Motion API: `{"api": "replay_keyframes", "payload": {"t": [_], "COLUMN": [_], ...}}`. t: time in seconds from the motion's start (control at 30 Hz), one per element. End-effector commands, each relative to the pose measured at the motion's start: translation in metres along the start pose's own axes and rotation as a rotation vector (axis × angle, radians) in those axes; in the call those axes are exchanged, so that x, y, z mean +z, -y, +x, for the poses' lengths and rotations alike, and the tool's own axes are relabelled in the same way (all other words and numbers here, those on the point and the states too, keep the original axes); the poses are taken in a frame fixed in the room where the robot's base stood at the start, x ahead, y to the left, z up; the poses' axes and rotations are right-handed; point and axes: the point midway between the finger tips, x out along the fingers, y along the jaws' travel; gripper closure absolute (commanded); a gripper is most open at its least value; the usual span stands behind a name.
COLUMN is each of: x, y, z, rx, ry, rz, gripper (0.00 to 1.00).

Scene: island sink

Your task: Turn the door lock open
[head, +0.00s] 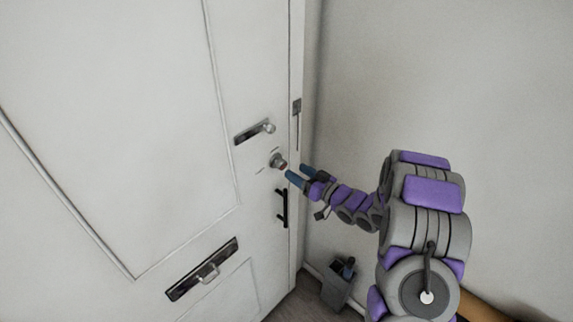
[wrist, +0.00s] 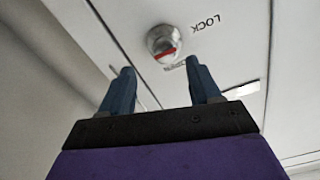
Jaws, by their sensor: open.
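The door lock (head: 277,160) is a round silver knob on the white door (head: 150,120), below the lever handle. In the wrist view the lock knob (wrist: 162,42) shows a red mark across it, with the word LOCK (wrist: 206,24) printed beside it on the door. My gripper (head: 297,175) is at the door's right side, just right of and below the knob. In the wrist view my gripper (wrist: 160,82) has its two blue fingers apart, with nothing between them. The knob lies ahead of the fingertips; I see no contact.
A lever handle (head: 256,131) sits above the lock, and a black pull handle (head: 282,208) sits below it. A mail slot plate (head: 203,269) is low on the door. A grey bin (head: 339,284) stands on the floor by the bare right wall (head: 450,80).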

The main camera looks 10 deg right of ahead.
Motion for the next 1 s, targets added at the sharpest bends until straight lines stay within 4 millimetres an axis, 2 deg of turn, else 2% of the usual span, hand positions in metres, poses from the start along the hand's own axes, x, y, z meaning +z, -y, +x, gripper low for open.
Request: {"api": "replay_keyframes", "payload": {"t": [0.1,0.3,0.47,0.77,1.0], "x": [-0.001,0.000,-0.001,-0.001,0.000], "y": [0.004,0.001,-0.002,-0.001,0.001], "z": [0.024,0.047,0.056,0.059,0.060], "rx": [-0.007,-0.004,-0.002,-0.001,-0.001], "ry": [-0.002,0.000,-0.001,-0.002,-0.001], "rz": [-0.003,0.002,0.001,0.001,0.000], "gripper": [0.37,0.37,0.37,0.37,0.58]}}
